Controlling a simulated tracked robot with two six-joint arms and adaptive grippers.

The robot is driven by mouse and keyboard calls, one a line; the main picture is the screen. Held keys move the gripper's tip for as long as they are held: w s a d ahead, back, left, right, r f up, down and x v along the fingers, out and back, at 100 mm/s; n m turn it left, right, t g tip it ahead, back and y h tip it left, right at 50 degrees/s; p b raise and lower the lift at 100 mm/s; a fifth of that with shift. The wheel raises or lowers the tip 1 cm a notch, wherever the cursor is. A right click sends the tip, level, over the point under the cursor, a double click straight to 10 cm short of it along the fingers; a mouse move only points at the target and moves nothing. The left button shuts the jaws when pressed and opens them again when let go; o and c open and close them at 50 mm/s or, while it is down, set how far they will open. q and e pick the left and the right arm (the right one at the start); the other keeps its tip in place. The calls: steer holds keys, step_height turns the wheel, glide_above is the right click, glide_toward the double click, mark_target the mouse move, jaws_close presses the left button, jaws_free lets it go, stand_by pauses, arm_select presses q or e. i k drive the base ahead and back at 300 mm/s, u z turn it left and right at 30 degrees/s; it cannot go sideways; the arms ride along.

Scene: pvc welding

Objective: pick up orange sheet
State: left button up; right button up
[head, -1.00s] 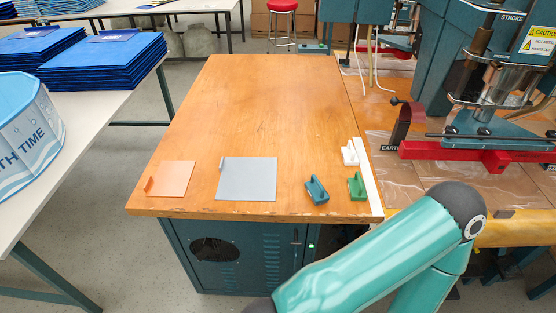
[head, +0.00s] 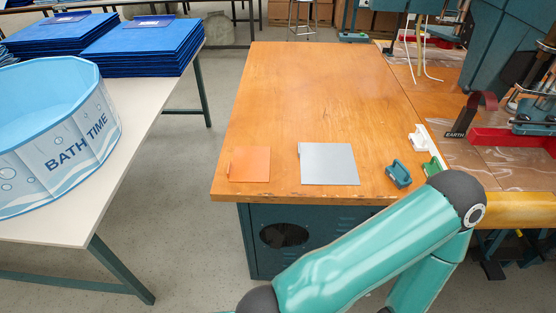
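The orange sheet (head: 250,164) lies flat near the front left corner of the wooden table, with a small upright orange tab at its left edge. A grey sheet (head: 329,164) lies to its right, a short gap apart. Nothing touches the orange sheet. A teal arm of mine crosses the lower right of the head view, in front of the table. Neither of my grippers shows in the view.
The wooden table (head: 318,90) is clear behind the sheets. A blue clamp-like block (head: 398,174), a green one (head: 432,166) and a white one (head: 418,142) stand at its right. A white table (head: 135,125) at left holds a bath tub (head: 60,135) and blue stacks (head: 140,48).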

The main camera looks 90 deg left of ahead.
mark_target(250, 164)
steer(key=u, duration=0.05)
steer(key=k, duration=1.7)
steer(key=z, duration=0.6)
steer(key=i, duration=0.1)
steer(key=u, duration=2.25)
steer(key=i, duration=0.9)
steer(key=u, duration=0.05)
